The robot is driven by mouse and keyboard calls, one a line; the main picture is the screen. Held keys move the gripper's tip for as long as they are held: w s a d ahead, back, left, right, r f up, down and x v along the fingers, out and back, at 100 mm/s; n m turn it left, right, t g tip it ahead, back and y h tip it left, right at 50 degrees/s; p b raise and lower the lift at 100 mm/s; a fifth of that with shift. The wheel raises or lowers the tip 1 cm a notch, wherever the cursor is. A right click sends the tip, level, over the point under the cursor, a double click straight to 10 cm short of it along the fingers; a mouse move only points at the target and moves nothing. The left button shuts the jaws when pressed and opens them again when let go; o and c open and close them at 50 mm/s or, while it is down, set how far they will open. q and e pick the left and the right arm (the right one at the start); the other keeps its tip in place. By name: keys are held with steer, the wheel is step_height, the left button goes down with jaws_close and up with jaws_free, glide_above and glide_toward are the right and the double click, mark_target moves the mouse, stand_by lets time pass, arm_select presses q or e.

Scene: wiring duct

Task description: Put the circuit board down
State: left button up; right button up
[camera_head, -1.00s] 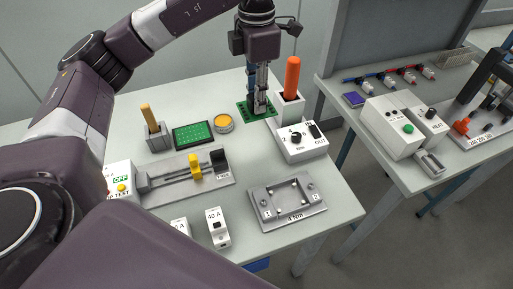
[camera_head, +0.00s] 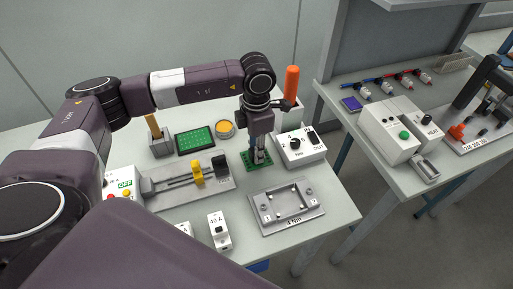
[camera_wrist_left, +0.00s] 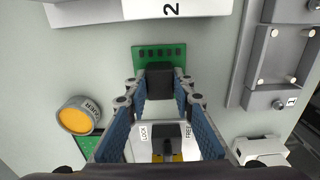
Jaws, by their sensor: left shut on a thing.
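The circuit board (camera_head: 249,163) is a small green board with a black block on it. My left gripper (camera_head: 260,159) points down and is shut on it, left of the torque box. In the left wrist view the board (camera_wrist_left: 143,52) lies just beyond the fingertips (camera_wrist_left: 160,84), which close on its black block (camera_wrist_left: 160,72). I cannot tell whether the board touches the table or hangs just above it. My right gripper is not in view.
A green panel in a black frame (camera_head: 195,140) and an orange-topped round can (camera_head: 225,128) stand to the left. The torque box (camera_head: 300,151) is close on the right. The grey fixture plate (camera_head: 268,225) and slide rail (camera_head: 165,186) lie nearer. Bare table (camera_head: 245,188) lies between them.

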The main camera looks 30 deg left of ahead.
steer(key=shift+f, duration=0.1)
arm_select(q)
steer(key=shift+f+b, duration=0.2)
steer(key=shift+b, duration=0.1)
steer(key=o, duration=0.8)
steer(key=shift+r, duration=0.1)
steer(key=shift+o, duration=1.2)
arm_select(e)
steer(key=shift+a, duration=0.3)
arm_select(q)
steer(key=shift+r+p, duration=0.2)
steer(key=shift+p, duration=0.1)
steer(key=shift+r, duration=0.25)
step_height(320, 180, up, 12)
steer(key=b, duration=0.3)
steer(key=shift+f, duration=0.25)
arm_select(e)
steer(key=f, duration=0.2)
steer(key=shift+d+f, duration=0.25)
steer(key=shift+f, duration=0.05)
arm_select(q)
steer(key=shift+f, duration=0.1)
